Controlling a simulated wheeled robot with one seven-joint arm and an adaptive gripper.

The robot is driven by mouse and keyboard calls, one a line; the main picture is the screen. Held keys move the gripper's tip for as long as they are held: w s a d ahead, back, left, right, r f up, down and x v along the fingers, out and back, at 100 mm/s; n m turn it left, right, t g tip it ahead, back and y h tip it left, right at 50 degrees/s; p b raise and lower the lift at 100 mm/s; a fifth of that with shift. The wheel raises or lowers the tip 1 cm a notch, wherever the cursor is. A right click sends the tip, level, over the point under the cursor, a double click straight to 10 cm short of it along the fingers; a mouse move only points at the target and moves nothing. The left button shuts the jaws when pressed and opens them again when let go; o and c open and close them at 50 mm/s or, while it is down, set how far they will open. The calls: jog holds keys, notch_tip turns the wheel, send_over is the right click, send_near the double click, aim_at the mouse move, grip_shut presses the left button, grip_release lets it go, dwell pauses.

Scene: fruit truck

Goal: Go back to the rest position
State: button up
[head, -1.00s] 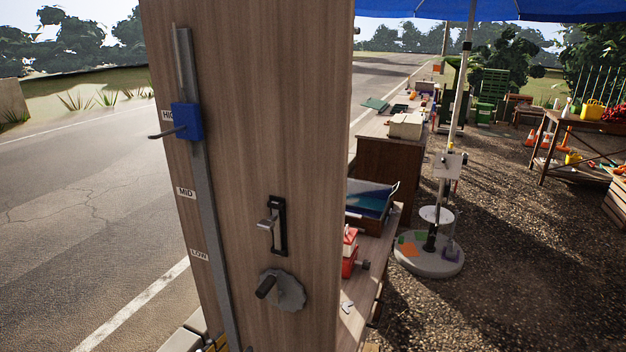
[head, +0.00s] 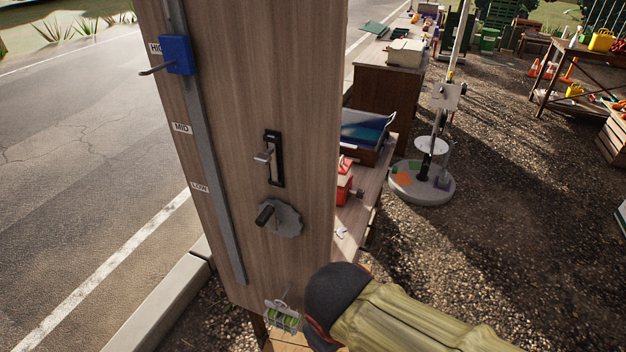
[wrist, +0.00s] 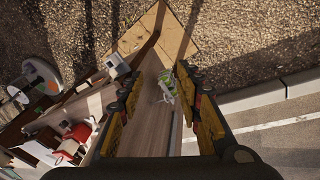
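My gripper (wrist: 159,74) shows in the wrist view with its two yellow and black fingers wide apart and nothing held between them. In the head view my arm comes in from the bottom right beside the panel (head: 235,120), near the wire holder (head: 283,316). My fingers are hidden there.
The panel carries a blue slider (head: 177,55) on a rail, a black slotted latch (head: 274,160) and a round crank (head: 280,219). A kerb (head: 170,295) and road lie left; open gravel (head: 500,240) lies right.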

jog(key=d+r+m+t+p, duration=0.2)
jog(key=d+r+m+p, duration=0.1)
jog(key=d+r+m, duration=0.5)
jog(key=w+d+r, duration=0.1)
jog(key=d+r, duration=0.2)
jog(key=d, duration=0.4)
jog(key=shift+t, duration=0.4)
